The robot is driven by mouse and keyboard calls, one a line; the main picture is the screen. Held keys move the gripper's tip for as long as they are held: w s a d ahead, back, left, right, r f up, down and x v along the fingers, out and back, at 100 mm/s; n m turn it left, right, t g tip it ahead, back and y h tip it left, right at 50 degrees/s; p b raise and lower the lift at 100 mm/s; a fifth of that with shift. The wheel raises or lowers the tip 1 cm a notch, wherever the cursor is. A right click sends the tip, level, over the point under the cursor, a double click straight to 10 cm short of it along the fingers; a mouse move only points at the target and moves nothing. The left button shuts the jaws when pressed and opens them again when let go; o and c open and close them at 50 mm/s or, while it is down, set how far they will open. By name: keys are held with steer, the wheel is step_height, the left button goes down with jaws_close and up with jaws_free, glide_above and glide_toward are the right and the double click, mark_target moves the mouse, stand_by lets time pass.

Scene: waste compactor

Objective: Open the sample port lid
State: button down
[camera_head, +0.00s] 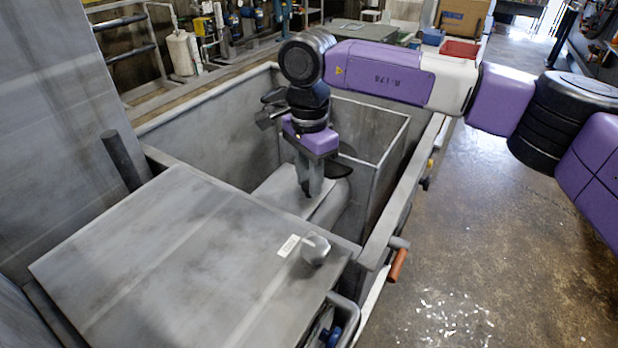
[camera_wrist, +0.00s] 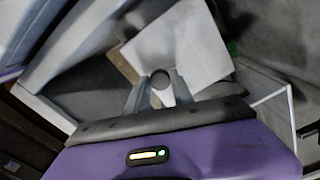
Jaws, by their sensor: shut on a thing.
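A pale flat plate (camera_head: 270,190), which looks like the sample port lid, lies inside the grey bin under my gripper (camera_head: 308,190). In the wrist view the plate (camera_wrist: 185,45) fills the upper middle, and a brownish edge shows along its left side. A small round knob (camera_wrist: 161,81) sits between the fingers of my gripper (camera_wrist: 160,77), which is shut on it. In the head view my gripper points down and hides the knob. I cannot tell whether the plate is raised from its seat.
A large grey panel (camera_head: 170,260) with a white label and a round knob (camera_head: 315,250) covers the bin's front. Bin walls (camera_head: 215,125) surround my gripper at the left and back. An orange-handled lever (camera_head: 397,265) sticks out at the right. The floor at the right is clear.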

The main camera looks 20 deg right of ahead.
steer(key=shift+r, duration=0.25)
